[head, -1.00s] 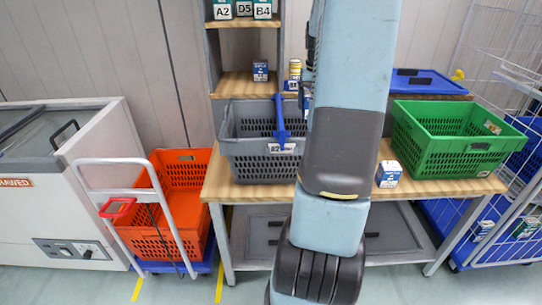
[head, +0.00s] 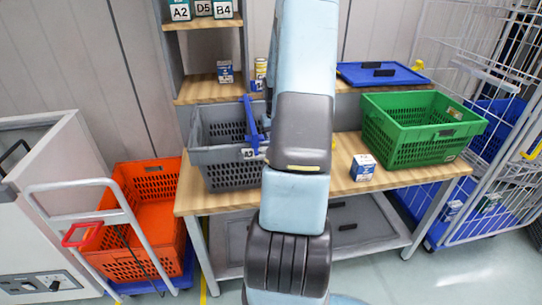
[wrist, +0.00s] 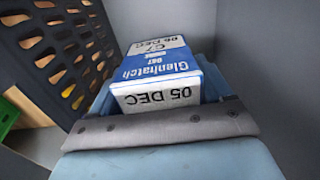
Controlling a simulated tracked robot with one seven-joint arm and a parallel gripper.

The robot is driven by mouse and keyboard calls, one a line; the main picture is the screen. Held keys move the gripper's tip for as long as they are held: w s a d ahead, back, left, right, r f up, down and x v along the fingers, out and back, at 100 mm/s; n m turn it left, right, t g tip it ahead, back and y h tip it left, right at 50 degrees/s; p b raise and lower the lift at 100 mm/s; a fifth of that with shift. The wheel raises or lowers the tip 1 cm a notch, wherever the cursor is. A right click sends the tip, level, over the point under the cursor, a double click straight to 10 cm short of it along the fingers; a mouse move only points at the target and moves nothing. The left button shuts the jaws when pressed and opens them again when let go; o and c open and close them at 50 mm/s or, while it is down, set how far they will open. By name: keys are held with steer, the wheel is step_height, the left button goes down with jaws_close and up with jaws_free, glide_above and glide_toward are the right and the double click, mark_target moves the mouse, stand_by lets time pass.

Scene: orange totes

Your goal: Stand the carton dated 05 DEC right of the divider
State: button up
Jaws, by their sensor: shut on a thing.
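The carton dated 05 DEC (wrist: 160,68) is white and blue, marked Glenhatch, and fills the middle of the wrist view. My gripper (wrist: 160,118) is shut on it; the carton's dated end faces the camera. Its far end is hidden. Grey walls, one of them slotted, show around it. In the head view a grey tote (head: 232,176) stands on the wooden table, with a blue divider (head: 252,124) running from back to front. My arm covers the tote's right part, so my gripper and the carton are hidden there.
A green tote (head: 420,152) and another blue-white carton (head: 363,168) stand to the right on the table (head: 345,180). A carton (head: 225,72) and a can (head: 260,68) are on the shelf behind. An orange tote (head: 150,215) on a trolley is at left.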

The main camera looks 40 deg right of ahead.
steer(key=shift+f, duration=2.75)
steer(key=o, duration=1.3)
step_height(320, 180, up, 12)
